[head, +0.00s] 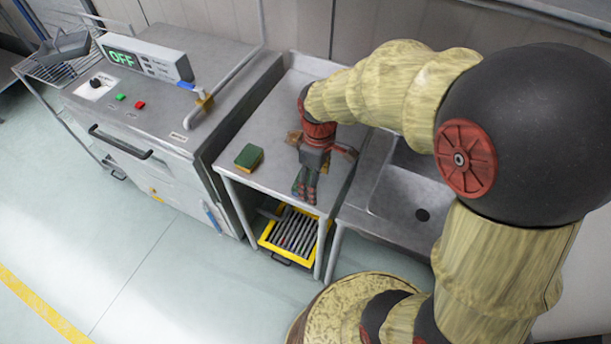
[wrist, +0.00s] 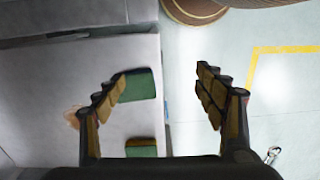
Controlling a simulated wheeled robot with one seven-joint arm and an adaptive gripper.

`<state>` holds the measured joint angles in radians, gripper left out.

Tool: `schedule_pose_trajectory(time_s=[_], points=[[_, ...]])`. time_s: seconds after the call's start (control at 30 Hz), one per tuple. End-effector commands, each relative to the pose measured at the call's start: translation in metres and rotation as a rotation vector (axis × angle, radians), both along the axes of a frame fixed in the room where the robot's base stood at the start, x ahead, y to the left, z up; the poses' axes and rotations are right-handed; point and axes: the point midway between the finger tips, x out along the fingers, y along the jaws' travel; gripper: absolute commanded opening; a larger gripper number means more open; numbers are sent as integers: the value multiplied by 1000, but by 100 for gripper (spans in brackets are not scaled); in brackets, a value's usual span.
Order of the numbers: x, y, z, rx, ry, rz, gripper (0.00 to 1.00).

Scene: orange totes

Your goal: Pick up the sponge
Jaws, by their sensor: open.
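A green sponge with a yellow side (head: 249,157) lies on the metal table (head: 268,178), near its front left corner. A green block shape with a yellowish edge low in the wrist view (wrist: 141,149) appears to be the same sponge. My gripper (head: 305,190) is above the table, to the right of the sponge and apart from it. In the wrist view my gripper (wrist: 160,82) has its fingers spread wide with nothing held. A second green piece (wrist: 142,85) shows beside the left finger, which partly covers it; I cannot tell what it is.
A machine with an OFF display (head: 145,58) stands left of the table. A sink (head: 410,190) is on the right. A yellow-framed rack (head: 290,235) sits under the table. A brown patch (wrist: 74,117) marks the tabletop. Open floor (head: 110,220) lies in front.

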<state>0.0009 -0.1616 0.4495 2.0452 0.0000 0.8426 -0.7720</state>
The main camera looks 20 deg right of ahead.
Motion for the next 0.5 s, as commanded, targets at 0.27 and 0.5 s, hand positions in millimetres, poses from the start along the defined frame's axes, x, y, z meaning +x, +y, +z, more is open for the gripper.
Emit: schedule_pose_trajectory(time_s=[0.27,0.5], points=[[44,0,-42,39,44,664,70],[82,0,-45,36,-10,1228,70]])
